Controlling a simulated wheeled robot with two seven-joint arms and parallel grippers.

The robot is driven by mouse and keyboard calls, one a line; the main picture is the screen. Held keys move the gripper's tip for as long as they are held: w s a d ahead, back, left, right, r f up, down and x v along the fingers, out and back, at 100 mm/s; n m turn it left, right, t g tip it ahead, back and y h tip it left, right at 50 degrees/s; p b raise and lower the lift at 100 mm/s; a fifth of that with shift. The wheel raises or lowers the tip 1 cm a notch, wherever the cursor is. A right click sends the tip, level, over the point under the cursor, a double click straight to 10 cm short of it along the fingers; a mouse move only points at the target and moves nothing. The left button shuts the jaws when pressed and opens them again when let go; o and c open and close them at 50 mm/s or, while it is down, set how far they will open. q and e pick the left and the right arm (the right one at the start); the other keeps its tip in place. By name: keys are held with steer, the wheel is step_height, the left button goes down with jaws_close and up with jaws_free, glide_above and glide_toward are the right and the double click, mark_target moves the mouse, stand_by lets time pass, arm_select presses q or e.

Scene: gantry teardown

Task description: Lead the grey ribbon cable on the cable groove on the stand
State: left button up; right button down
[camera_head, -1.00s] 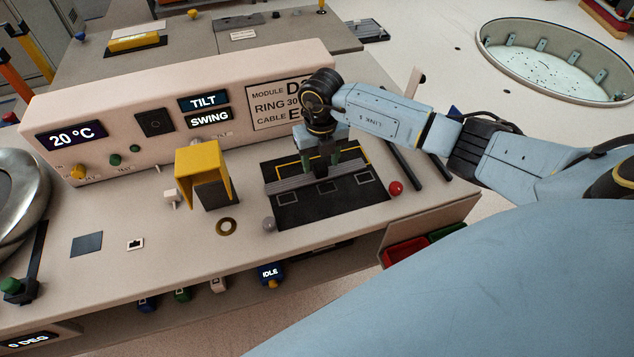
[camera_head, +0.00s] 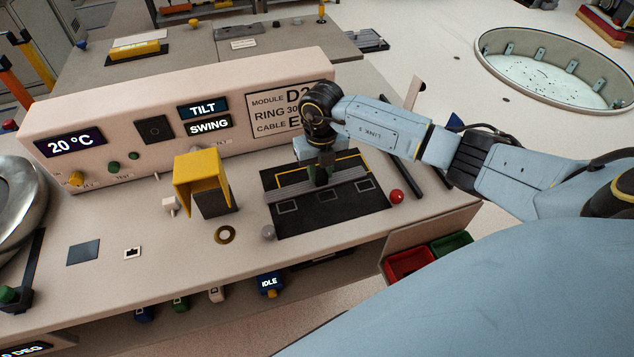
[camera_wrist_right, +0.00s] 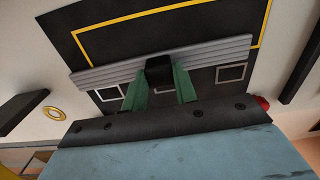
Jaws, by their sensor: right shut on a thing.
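The grey ribbon cable (camera_head: 348,188) is a flat ribbed strip lying across the black mat (camera_head: 335,212) on the bench. In the right wrist view the cable (camera_wrist_right: 110,75) runs straight from left to right, with a black block (camera_wrist_right: 159,68) at its middle. My right gripper (camera_head: 320,178) points down over the mat. In the wrist view its green fingers (camera_wrist_right: 160,86) are shut on that black block, one on each side. I cannot make out a stand with a cable groove. My left gripper is not in view.
A yellow bracket (camera_head: 197,175) stands left of the mat, with a brass ring (camera_head: 225,234) in front. A grey ball (camera_head: 268,232) and a red ball (camera_head: 397,196) sit near the mat's edges. The console (camera_head: 180,110) rises behind. Red and green bins (camera_head: 408,262) hang below the bench.

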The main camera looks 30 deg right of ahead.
mark_target(321, 173)
steer(key=shift+r, duration=0.1)
steer(key=shift+r+p, duration=2.55)
steer(key=shift+r, duration=0.4)
